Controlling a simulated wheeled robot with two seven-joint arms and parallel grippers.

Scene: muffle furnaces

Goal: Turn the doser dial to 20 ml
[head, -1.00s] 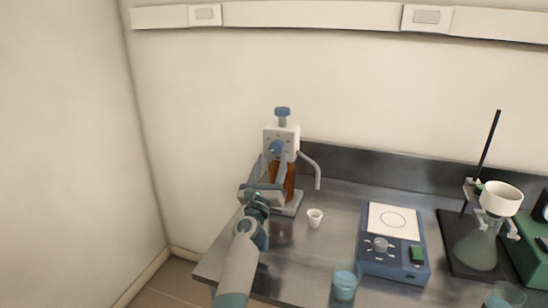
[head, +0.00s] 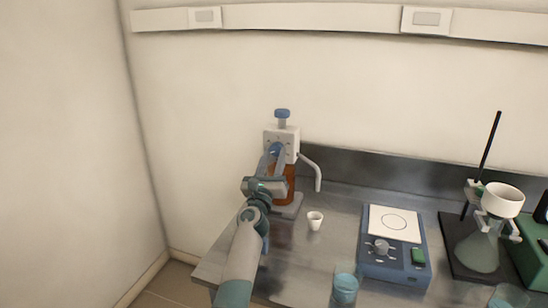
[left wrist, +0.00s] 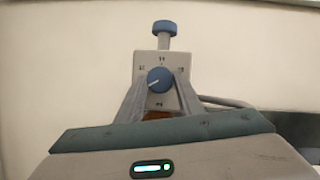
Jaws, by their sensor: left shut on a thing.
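The doser (head: 283,140) stands at the left end of the bench, a pale head with a blue top knob over an amber bottle (head: 291,186). Its blue dial (left wrist: 160,80) is on the front face in the left wrist view, with a pale pointer line aimed to the lower left. Small marks surround the dial but are too small to read. My left gripper (head: 275,152) reaches the front of the doser, and its two fingers are shut on the dial from both sides. My right gripper is not in view.
A small white cup (head: 315,220) stands right of the doser, below its spout (head: 314,170). A blue stirrer plate (head: 394,245), a beaker of blue liquid (head: 345,287) and a flask on a stand (head: 477,248) are farther right. Bare bench lies around the cup.

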